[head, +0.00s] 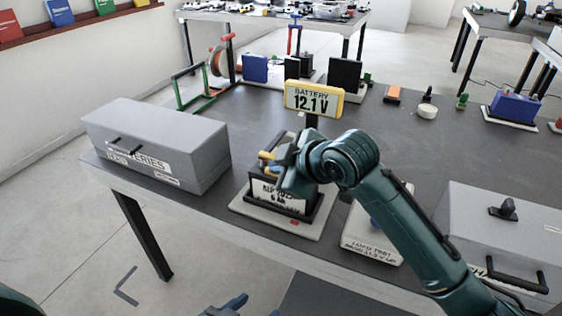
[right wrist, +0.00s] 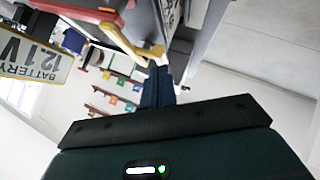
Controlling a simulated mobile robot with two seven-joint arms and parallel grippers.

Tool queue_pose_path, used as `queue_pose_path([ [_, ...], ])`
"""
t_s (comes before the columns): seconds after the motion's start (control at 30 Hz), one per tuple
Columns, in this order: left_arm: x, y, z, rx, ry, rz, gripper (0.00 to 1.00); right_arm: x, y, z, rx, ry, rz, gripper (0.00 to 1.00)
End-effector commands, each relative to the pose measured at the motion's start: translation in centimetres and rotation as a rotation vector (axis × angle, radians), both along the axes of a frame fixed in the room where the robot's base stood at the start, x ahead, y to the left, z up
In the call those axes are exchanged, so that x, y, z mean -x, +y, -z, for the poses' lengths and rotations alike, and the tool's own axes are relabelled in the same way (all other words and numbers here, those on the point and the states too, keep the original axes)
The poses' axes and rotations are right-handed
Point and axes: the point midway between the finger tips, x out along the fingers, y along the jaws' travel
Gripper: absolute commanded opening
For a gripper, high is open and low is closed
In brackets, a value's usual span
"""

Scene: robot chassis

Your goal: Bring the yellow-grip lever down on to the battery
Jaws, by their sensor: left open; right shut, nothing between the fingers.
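The battery (head: 278,193) is a dark block with a white label on a light base plate (head: 250,213) at the table's front. The yellow-grip lever (head: 268,163) shows above it, partly hidden by my right gripper (head: 287,181). In the right wrist view the yellow lever (right wrist: 128,38) runs up to the tips of my right gripper (right wrist: 160,72). The gripper is shut and empty; its tips are at or very near the lever's end, and contact is not clear. My left gripper (head: 228,307) is open, low at the bottom edge, away from the battery.
A yellow sign (head: 313,99) reading 12.1 V stands behind the battery. A grey case (head: 205,135) is at left, a load test plate (head: 372,245) at right, and another grey case (head: 480,215) farther right. The table behind the sign holds small parts.

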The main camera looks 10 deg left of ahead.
Motion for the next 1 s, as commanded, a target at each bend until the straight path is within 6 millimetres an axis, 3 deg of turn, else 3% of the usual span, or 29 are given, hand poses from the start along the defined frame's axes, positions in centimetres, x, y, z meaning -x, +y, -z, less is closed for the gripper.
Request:
queue_pose_path([
  [0.57, 0.1, 0.0, 0.3, -0.002, 0.008, -0.001, 0.6, 0.2, -0.3, -0.2, 0.001, -0.005, 0.001, 0.0],
  [1.0, 0.2, 0.1, 0.0, -0.015, 0.011, 0.001, 0.6, 4.5, -5.7, -5.6, 0.001, -0.009, 0.0, 0.0],
])
